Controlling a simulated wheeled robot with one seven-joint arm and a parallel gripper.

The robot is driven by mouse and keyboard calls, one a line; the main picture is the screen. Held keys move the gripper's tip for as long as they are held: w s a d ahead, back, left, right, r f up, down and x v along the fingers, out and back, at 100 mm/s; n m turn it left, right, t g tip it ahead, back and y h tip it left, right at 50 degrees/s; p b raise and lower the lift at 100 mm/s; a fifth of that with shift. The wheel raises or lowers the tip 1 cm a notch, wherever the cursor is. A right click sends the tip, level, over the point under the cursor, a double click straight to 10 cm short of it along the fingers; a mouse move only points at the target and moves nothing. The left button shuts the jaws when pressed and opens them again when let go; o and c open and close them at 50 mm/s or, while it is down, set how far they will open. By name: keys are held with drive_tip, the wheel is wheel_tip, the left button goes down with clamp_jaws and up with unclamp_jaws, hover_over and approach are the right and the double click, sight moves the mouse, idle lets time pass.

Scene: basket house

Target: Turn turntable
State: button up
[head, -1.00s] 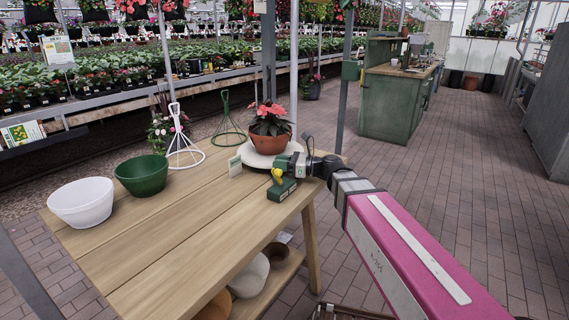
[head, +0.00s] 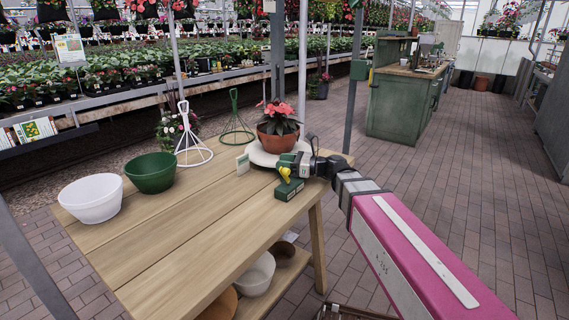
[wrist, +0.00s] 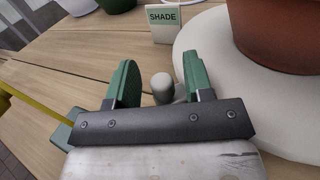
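The turntable (head: 261,157) is a round white disc at the far right corner of the wooden table. A terracotta pot (head: 277,141) with a red-flowered plant stands on it. The pot (wrist: 295,35) and the disc (wrist: 215,40) fill the right of the wrist view. A small rounded grey knob (wrist: 162,84) shows by the disc's left edge. My gripper (wrist: 160,80) is open, its two green fingers apart on either side of the knob in the picture. I cannot tell whether either finger touches it. In the head view my gripper (head: 291,163) is beside the disc's near edge.
A small SHADE sign (wrist: 164,24) stands left of the disc. A green box (head: 289,189) with a yellow item lies near my gripper. A white bowl (head: 91,199), a green bowl (head: 150,173) and two wire stands occupy the table's left and back. The table's middle is clear.

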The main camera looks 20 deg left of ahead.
drive_tip(key=shift+d, duration=0.1)
drive_tip(key=d, duration=1)
drive_tip(key=shift+w+d, duration=0.35)
